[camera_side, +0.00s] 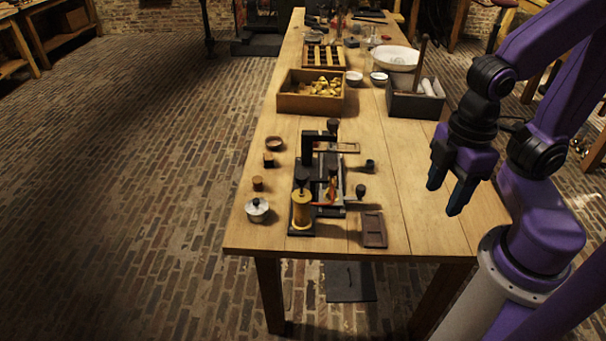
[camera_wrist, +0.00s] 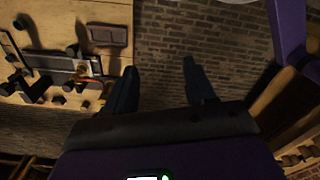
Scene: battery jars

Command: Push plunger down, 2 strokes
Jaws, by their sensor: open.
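A brass cylinder (camera_side: 302,208) stands upright at the front of a black apparatus on the wooden table, with a dark knob on a rod (camera_side: 302,178) above it. This looks like the plunger; how far it is pressed is too small to tell. My gripper (camera_side: 444,200) is open and empty, its two dark fingers pointing down to the right of the apparatus and apart from it. In the wrist view my fingers (camera_wrist: 165,88) are spread with only brick floor between them. The apparatus (camera_wrist: 60,68) shows at the left of that view.
A lidded metal pot (camera_side: 257,210) and small wooden pieces stand left of the apparatus. A brown tray (camera_side: 374,230) lies to its right. A wooden box of yellow pieces (camera_side: 311,103) and a dark box (camera_side: 413,104) stand farther back. The right front of the table (camera_side: 430,225) is clear.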

